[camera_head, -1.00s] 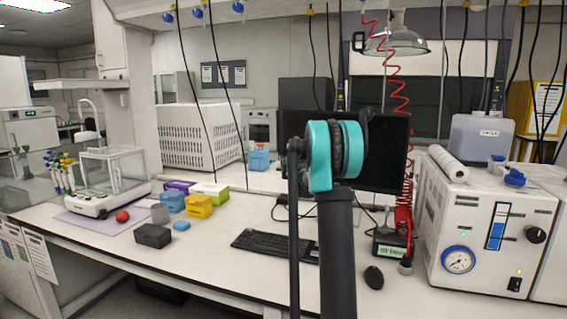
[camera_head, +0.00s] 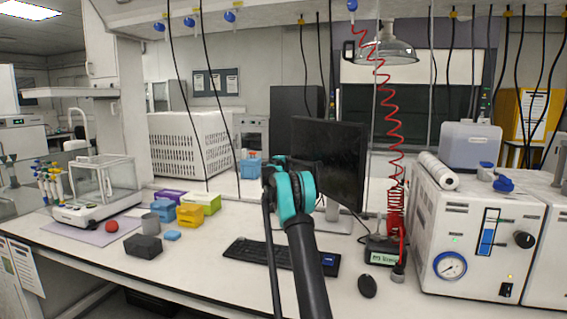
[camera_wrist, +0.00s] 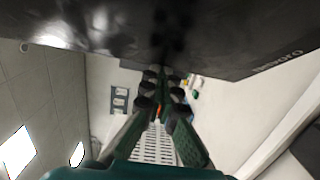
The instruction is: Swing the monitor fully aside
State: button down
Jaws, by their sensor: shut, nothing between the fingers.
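The black monitor (camera_head: 335,150) stands on a pale foot (camera_head: 335,222) on the bench, in the middle of the head view. Its screen is turned at an angle and looks narrow. My arm's teal joint covers its lower left part. In the wrist view, a dark glossy surface, apparently the monitor (camera_wrist: 220,40), fills the top. My gripper (camera_wrist: 163,82) is shut and empty, with its fingertips close under that surface. I cannot tell whether they touch it. In the head view the fingers are hidden behind the arm.
A keyboard (camera_head: 280,258) and mouse (camera_head: 367,286) lie in front of the monitor. A coiled red hose (camera_head: 392,150) hangs to its right, beside a white reactor unit (camera_head: 470,235) with a gauge. Small boxes (camera_head: 190,213) and a balance (camera_head: 100,190) stand left.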

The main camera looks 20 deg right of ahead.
jog(key=shift+w+d+m+g+h, duration=0.2)
jog(key=shift+w+d+h, duration=0.05)
jog(key=shift+d, duration=0.15)
jog(key=shift+w+d+m+g+h, duration=0.2)
jog(key=shift+d+h, duration=0.05)
jog(key=shift+d, duration=0.3)
